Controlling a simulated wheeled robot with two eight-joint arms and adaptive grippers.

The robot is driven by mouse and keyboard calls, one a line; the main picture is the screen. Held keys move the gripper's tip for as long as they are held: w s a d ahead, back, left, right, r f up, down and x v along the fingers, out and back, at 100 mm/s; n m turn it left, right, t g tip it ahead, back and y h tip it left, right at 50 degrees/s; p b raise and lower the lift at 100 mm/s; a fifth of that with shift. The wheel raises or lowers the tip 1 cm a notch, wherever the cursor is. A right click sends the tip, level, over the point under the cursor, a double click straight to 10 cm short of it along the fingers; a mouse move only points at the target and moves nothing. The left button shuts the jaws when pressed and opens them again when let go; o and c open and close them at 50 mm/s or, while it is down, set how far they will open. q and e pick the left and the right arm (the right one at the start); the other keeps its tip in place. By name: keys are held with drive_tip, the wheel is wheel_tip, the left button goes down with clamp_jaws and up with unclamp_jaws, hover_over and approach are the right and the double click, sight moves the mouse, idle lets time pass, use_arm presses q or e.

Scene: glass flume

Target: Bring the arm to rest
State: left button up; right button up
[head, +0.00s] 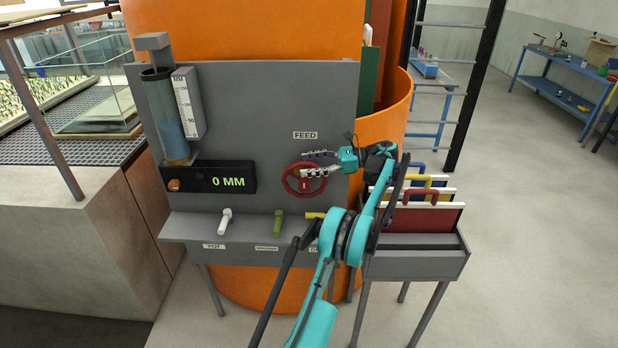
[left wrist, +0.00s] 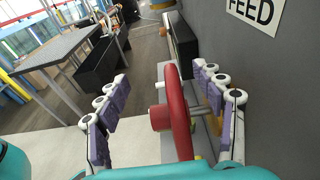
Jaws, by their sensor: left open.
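My left gripper (head: 306,163) is open at the red handwheel (head: 304,190) under the FEED label on the grey panel. In the head view its fingers point left across the wheel's upper part. In the left wrist view the wheel (left wrist: 172,118) stands edge-on between the two spread fingers of the gripper (left wrist: 162,77). The right finger is between the wheel and the panel. I see no clear contact with the wheel. My arm reaches up from the bottom of the head view and bends left at the wrist. My right gripper is not in view.
The grey panel (head: 270,105) carries a level cylinder (head: 167,112) and a display (head: 208,180) reading 0 MM. White, green and yellow handles stick out along its ledge. A rack (head: 417,264) with coloured boards stands to the right. Open floor lies at far right.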

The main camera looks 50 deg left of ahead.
use_arm(q)
drive_tip(key=shift+r, duration=1.1)
drive_tip(key=shift+w, duration=0.1)
drive_tip(key=d+f+n+t+h+b, duration=0.1)
drive_tip(key=d+f+t+h+b, duration=0.2)
drive_tip(key=d+t, duration=1.5)
drive_tip(key=s+d+f+n+h+b, duration=0.1)
drive_tip(key=s+d+f, duration=0.3)
drive_tip(key=d, duration=0.7)
drive_tip(key=s+d+f+n+t+h+b, duration=0.1)
drive_tip(key=s+d+f+n+h+b, duration=0.1)
drive_tip(key=d+f, duration=0.4)
drive_tip(key=s+d+f+n+h+b, duration=0.1)
drive_tip(key=s+d+f+n+h, duration=0.2)
drive_tip(key=d, duration=1.3)
drive_tip(key=s+f, duration=0.2)
drive_tip(key=s, duration=0.1)
drive_tip(key=shift+s+d+f+n+t+h+b, duration=0.15)
drive_tip(key=shift+s+d+n+t+h+b, duration=0.15)
drive_tip(key=shift+s+d+t+h+b, duration=0.1)
